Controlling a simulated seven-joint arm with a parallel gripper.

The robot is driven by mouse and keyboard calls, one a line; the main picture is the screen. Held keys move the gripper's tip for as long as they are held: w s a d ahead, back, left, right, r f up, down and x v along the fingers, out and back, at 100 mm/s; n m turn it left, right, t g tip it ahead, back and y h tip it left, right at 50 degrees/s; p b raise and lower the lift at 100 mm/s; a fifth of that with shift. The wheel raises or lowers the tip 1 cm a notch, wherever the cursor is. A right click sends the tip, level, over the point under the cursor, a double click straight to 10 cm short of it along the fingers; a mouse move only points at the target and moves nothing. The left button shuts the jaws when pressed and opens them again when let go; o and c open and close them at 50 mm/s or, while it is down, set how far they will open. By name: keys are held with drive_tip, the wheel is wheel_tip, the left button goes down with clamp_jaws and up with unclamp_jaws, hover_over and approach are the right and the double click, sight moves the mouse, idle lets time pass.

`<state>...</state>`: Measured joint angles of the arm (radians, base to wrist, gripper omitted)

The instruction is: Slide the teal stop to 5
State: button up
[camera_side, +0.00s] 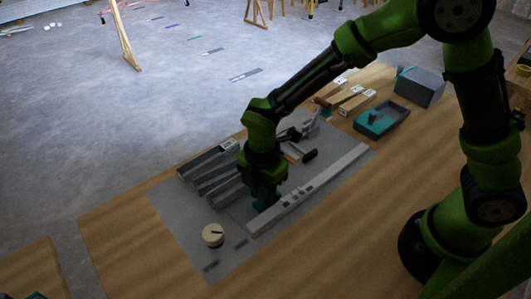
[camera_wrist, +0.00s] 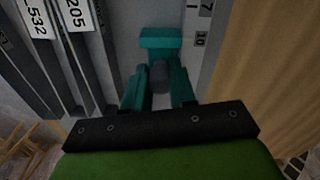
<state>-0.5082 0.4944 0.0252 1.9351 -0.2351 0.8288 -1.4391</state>
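The teal stop (camera_wrist: 160,38) shows in the wrist view as a block ahead of my fingers, beside the rail marks. The number 10 (camera_wrist: 201,39) is just right of it, with a 7 (camera_wrist: 206,10) farther up. A grey round post (camera_wrist: 159,76) stands in front of the block. My gripper (camera_wrist: 159,84) has its teal fingers on either side of this post; whether they press on it is unclear. In the side view my gripper (camera_side: 265,200) is low beside the long grey rail (camera_side: 310,187), and it hides most of the stop.
Grey slotted bars (camera_side: 212,170) lie left of my gripper; numbered labels show on them in the wrist view. A round tan knob (camera_side: 213,235) stands in front. A teal-and-grey tray (camera_side: 381,119) and a grey box (camera_side: 419,86) stand at the back right.

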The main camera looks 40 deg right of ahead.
clamp_jaws()
drive_tip(key=shift+d, duration=2.8)
drive_tip(key=o, duration=0.6)
unclamp_jaws()
drive_tip(key=shift+a+r, duration=0.1)
drive_tip(key=shift+r, duration=0.05)
drive_tip(key=shift+r, duration=0.35)
wheel_tip(320, 180, up, 16)
